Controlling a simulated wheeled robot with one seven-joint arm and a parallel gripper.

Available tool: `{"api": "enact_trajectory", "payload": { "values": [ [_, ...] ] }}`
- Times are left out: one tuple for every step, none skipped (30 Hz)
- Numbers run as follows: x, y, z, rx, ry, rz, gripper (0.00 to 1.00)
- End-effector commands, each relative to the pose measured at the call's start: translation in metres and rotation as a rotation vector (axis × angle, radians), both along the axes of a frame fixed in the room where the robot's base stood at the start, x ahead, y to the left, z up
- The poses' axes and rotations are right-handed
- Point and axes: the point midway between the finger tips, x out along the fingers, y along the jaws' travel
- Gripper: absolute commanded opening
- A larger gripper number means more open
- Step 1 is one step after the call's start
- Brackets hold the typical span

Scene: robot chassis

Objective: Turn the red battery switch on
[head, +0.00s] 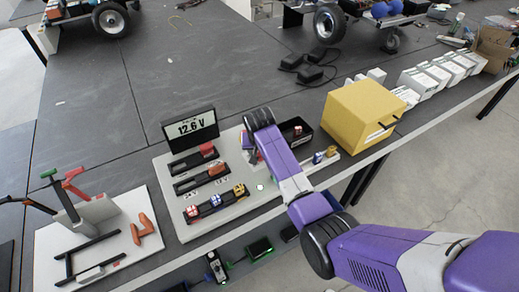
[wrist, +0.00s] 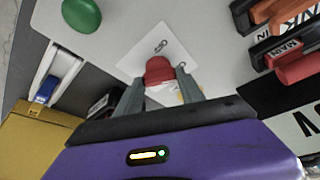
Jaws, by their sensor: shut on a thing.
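The red battery switch (wrist: 158,69) is between the two fingers of my gripper (wrist: 160,78) in the wrist view. It sits over a white label plate (wrist: 148,44) with small dark writing, too small to read surely. The fingers are closed on its sides. In the head view my gripper (head: 257,158) reaches down to the grey panel (head: 240,202), and my arm hides most of the switch. The switch's exact turn angle cannot be told.
A green button (wrist: 82,14) is near the switch. A yellow box (head: 362,118) stands right of my gripper. A tool board (head: 95,235) lies left.

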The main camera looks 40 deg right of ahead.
Motion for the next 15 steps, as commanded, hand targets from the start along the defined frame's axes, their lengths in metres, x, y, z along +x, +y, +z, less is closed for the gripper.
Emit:
{"api": "enact_trajectory", "payload": {
  "values": [
    [0.0022,0.0012,0.0012,-0.002,-0.002,-0.035,0.05],
    [0.0023,0.0013,0.0011,0.000,-0.002,-0.058,0.05],
    [0.0022,0.0011,0.0009,-0.001,-0.002,-0.087,0.05],
    [0.0023,0.0013,0.0008,-0.001,-0.002,-0.109,0.05],
    [0.0024,0.0014,0.0006,0.000,-0.002,-0.128,0.05],
    [0.0024,0.0012,0.0007,-0.001,-0.002,-0.153,0.05],
    [0.0025,0.0011,0.0006,0.000,-0.002,-0.170,0.05],
    [0.0027,0.0012,0.0007,0.000,-0.003,-0.188,0.05],
    [0.0028,0.0013,0.0007,-0.001,-0.002,-0.206,0.05],
    [0.0028,0.0013,0.0008,0.000,-0.003,-0.221,0.05],
    [0.0028,0.0013,0.0008,-0.001,-0.002,-0.232,0.05],
    [0.0028,0.0013,0.0008,0.000,-0.002,-0.249,0.05],
    [0.0027,0.0013,0.0008,0.001,-0.002,-0.258,0.05],
    [0.0027,0.0011,0.0009,0.000,-0.002,-0.268,0.05],
    [0.0026,0.0009,0.0009,0.000,-0.003,-0.279,0.05]
  ]
}}
